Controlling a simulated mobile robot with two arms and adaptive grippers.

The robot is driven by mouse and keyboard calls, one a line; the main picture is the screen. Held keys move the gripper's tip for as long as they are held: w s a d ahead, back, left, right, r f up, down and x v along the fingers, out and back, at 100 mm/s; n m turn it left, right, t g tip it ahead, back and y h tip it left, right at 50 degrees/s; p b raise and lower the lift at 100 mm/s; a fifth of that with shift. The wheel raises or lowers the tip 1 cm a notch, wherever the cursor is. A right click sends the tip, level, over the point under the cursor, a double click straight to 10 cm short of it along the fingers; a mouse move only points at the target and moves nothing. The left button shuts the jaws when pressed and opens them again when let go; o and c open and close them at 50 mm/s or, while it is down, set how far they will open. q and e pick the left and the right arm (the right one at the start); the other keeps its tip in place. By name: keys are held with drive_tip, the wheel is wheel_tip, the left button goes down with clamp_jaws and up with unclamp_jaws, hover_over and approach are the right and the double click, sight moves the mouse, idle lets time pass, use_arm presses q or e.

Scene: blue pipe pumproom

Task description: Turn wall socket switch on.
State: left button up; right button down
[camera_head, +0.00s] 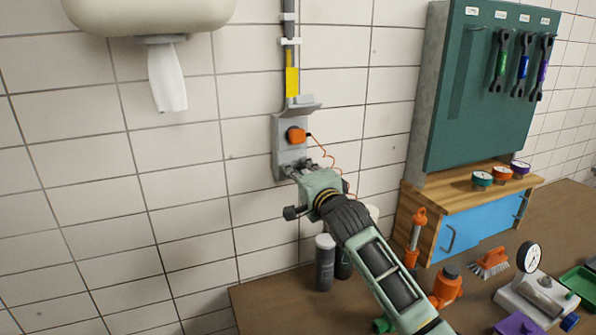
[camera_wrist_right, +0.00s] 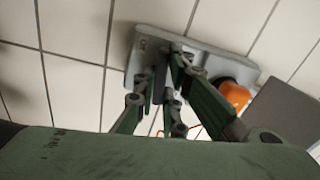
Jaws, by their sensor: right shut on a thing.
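The grey wall socket (camera_head: 281,140) is fixed to the tiled wall under a vertical conduit. An orange plug (camera_head: 297,135) sits in it, with a thin orange cord hanging to the right. My right gripper (camera_head: 301,170) is at the lower part of the socket, below the plug. In the right wrist view, the socket plate (camera_wrist_right: 146,46) lies behind the green fingers (camera_wrist_right: 163,72), and the orange plug (camera_wrist_right: 235,94) is to their right. The fingers are shut on a small dark part at the plate, which looks like the switch; they mostly hide it, so its position cannot be told.
A paper dispenser (camera_head: 150,14) hangs at upper left. A green tool board (camera_head: 478,95) and a wooden cabinet (camera_head: 455,208) stand at right. Below my right arm, the brown worktop (camera_head: 275,297) holds dark cylinders (camera_head: 325,262), an orange bottle (camera_head: 447,288) and a gauge (camera_head: 529,258).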

drive_tip(key=n, duration=0.5)
drive_tip(key=shift+f+p, duration=0.1)
drive_tip(key=shift+p, duration=0.2)
drive_tip(key=shift+n, duration=2.5)
drive_tip(key=shift+f, duration=0.1)
drive_tip(key=c, duration=1.8)
unclamp_jaws()
drive_tip(key=shift+s+d, duration=0.1)
drive_tip(key=shift+s, duration=0.05)
drive_tip(key=v, duration=1.1)
drive_tip(key=shift+s+d, duration=0.1)
drive_tip(key=shift+s, duration=0.25)
